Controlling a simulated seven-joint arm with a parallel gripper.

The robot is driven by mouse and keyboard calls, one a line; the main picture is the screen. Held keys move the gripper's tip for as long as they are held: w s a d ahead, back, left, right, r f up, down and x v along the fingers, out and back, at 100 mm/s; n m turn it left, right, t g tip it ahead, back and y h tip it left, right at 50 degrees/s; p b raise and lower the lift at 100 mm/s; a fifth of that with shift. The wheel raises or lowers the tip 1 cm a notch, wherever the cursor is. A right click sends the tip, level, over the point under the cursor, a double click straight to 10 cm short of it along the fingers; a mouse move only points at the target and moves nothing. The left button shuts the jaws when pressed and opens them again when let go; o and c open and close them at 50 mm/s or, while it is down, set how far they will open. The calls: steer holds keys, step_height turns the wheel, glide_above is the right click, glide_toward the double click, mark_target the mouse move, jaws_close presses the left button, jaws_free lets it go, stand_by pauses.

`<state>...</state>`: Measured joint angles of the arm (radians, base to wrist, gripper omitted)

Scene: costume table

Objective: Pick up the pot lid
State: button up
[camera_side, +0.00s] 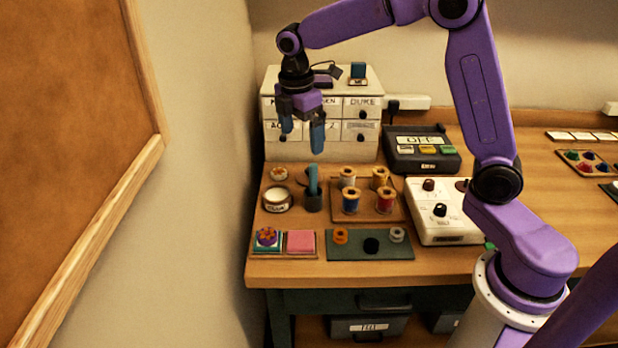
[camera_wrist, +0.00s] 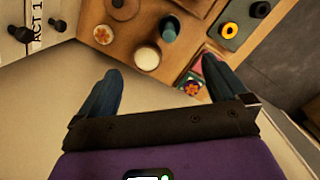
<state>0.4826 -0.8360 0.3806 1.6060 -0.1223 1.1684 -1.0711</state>
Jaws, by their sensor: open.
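A small round cream disc with an orange mark (camera_side: 278,173), which looks like the pot lid, lies flat on the wooden table at the back left. In the wrist view the lid (camera_wrist: 103,34) is at the upper left, beyond the left finger. A round pot with a pale top (camera_side: 277,203) stands just in front of it; the pot also shows in the wrist view (camera_wrist: 147,58). My gripper (camera_side: 302,130) is open and empty, pointing down well above the table, roughly over the lid and pot area. Its blue fingers frame the wrist view (camera_wrist: 162,67).
A teal post in a dark holder (camera_side: 313,190) stands right of the pot. Thread spools (camera_side: 351,202) stand on a wooden tray. A white drawer cabinet (camera_side: 318,150) is close behind. A flower-topped cushion (camera_side: 267,237) and pink pad (camera_side: 300,242) lie in front. A wall is at left.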

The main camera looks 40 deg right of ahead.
steer(key=w+d+f+n, duration=0.1)
steer(key=w+d, duration=0.6)
steer(key=shift+h, duration=0.3)
steer(key=f, duration=0.5)
steer(key=d+f, duration=0.1)
steer(key=f, duration=0.5)
steer(key=d+f, duration=0.1)
steer(key=f, duration=0.5)
steer(key=shift+w+d+f, duration=0.1)
steer(key=shift+d+f, duration=0.15)
steer(key=c, duration=1)
